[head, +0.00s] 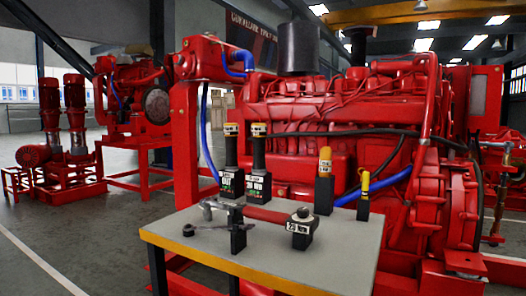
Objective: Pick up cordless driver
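Several tools stand on a small grey table (345,252) with a yellow front edge; I cannot tell for sure which is the cordless driver. Two upright dark tools, a left one (231,165) and a right one (258,165), have pale and yellow tops and labelled lower parts. A black block with an orange top (324,182) and a slimmer black one with a yellow top (364,197) stand to their right. A red-handled tool (272,214) lies across the front, between a grey metal head and a dark block labelled in Nm (300,229). Neither gripper is in view.
A large red diesel engine (340,120) stands close behind the table. A dark wrench-like tool (205,228) lies at the table's left. Red vertical pumps (75,120) and another red engine (140,95) stand at the back left. The table's right front is bare, and the floor at left is clear.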

